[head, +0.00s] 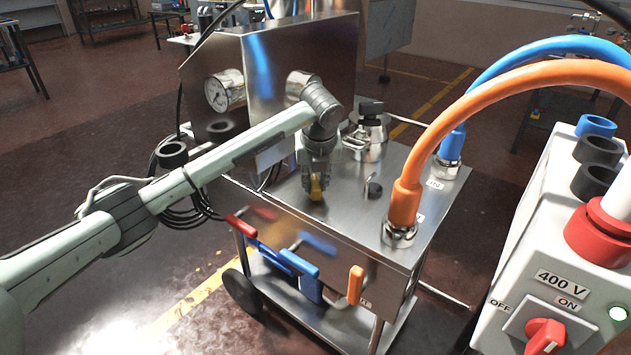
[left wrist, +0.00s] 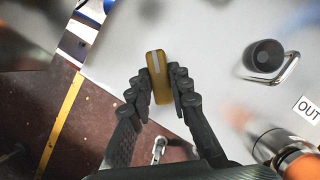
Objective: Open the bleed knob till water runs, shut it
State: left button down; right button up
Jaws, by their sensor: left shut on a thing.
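The bleed knob (head: 316,189) is a small yellow piece low over the steel top of the wheeled unit (head: 365,225). My left gripper (head: 316,178) reaches down onto it from above. In the left wrist view the knob (left wrist: 158,72) is a yellow-brown bar with a pale stripe, between the fingers of my left gripper (left wrist: 160,86), which are shut on it. The fingers and wrist hide part of the knob in the head view. I see no running water in either view. My right gripper is in neither view.
An orange hose (head: 405,195) and a blue hose (head: 455,135) rise from the unit's top to the right. Red (head: 240,224), blue (head: 300,264) and orange (head: 356,284) levers line the front. A 400 V box (head: 555,270) stands at right. A pressure gauge (head: 217,93) is behind my arm.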

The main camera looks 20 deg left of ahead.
pick_arm(q)
jog(key=m+h+b, duration=0.1)
jog(key=m, duration=0.1)
jog(key=m+h+b, duration=0.1)
jog(key=m+b, duration=0.1)
jog(key=m, duration=0.1)
jog(key=m+h+b, duration=0.1)
jog(key=m, duration=0.1)
jog(key=shift+a+f+m, duration=0.1)
jog(key=shift+a+m, duration=0.2)
jog(key=shift+m, duration=0.1)
jog(key=m+h+b, duration=0.1)
jog(key=m, duration=0.2)
jog(key=shift+m, duration=0.3)
jog(key=m+g+h, duration=0.1)
jog(key=m, duration=0.2)
jog(key=shift+w, duration=0.1)
jog(key=shift+a+m+g+h, duration=0.1)
jog(key=shift+m+g+h, duration=0.3)
jog(key=shift+m, duration=0.9)
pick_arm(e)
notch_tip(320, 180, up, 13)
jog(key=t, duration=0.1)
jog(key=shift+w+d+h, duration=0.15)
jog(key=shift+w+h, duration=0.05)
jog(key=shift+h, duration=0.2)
pick_arm(q)
jog(key=c, duration=1.4)
grip_release()
